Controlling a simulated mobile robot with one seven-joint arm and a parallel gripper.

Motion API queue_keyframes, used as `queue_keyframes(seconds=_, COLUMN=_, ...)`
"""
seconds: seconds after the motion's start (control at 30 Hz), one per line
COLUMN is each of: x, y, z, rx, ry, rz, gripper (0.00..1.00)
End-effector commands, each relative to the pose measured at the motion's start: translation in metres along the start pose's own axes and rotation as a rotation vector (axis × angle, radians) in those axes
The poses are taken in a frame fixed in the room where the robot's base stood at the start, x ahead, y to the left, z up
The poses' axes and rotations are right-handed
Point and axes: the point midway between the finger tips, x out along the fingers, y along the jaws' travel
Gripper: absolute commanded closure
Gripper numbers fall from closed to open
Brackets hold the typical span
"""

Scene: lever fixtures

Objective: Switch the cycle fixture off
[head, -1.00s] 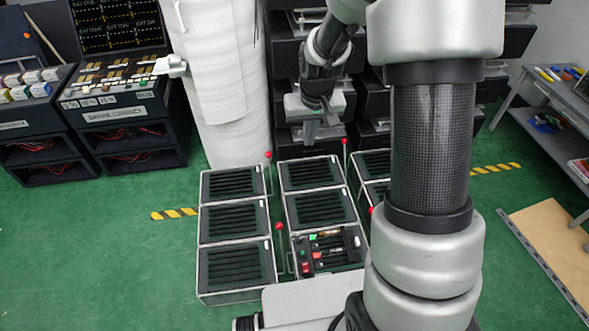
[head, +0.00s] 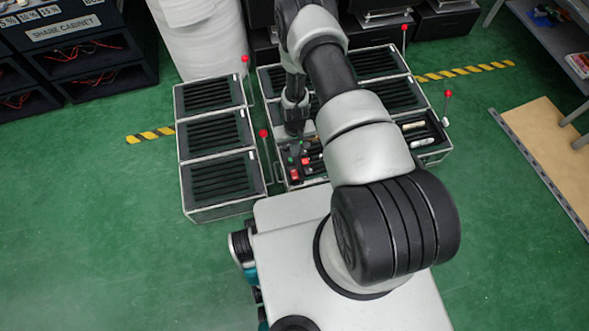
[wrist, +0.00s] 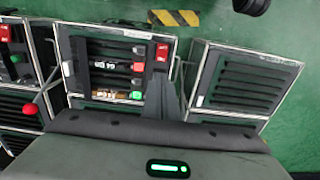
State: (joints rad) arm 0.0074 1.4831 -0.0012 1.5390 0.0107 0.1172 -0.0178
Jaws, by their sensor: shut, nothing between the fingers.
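Lever fixtures stand in low, framed black boxes on the floor. In the head view, red-balled levers rise at the left row's back (head: 244,59), between the left and middle rows (head: 263,134), at the back right (head: 403,27) and at the right (head: 448,94). No label is readable, so I cannot tell which is the cycle fixture. My gripper (head: 297,134) is shut and empty, pointing down over the middle row. In the wrist view, its grey fingers (wrist: 167,97) show beside a panel with red and green parts (wrist: 118,67). A red ball (wrist: 30,108) is at the left.
The left row of boxes (head: 215,132) is close to the gripper. A white roll (head: 200,40) and a dark cabinet (head: 75,50) stand behind. A tan board (head: 545,140) lies at the right. Green floor is open at the left.

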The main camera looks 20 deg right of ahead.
Motion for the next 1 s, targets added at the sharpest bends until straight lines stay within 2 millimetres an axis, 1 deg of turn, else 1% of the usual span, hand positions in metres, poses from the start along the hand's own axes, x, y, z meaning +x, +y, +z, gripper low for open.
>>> queue_keyframes(seconds=0.07, x=0.003, y=0.0, z=0.002, rx=0.0, ry=-0.001, rz=0.0, gripper=1.0)
queue_keyframes(seconds=0.33, x=0.003, y=0.0, z=0.002, rx=0.0, ry=-0.002, rz=0.0, gripper=1.0)
queue_keyframes(seconds=0.47, x=0.011, y=0.0, z=0.002, rx=0.0, ry=-0.003, rz=0.0, gripper=1.0)
queue_keyframes(seconds=0.57, x=0.025, y=0.0, z=0.003, rx=0.0, ry=-0.003, rz=0.0, gripper=1.0)
queue_keyframes(seconds=0.8, x=0.077, y=0.0, z=0.003, rx=0.0, ry=-0.004, rz=0.0, gripper=1.0)
queue_keyframes(seconds=1.0, x=0.116, y=0.0, z=0.003, rx=0.0, ry=-0.004, rz=0.0, gripper=1.0)
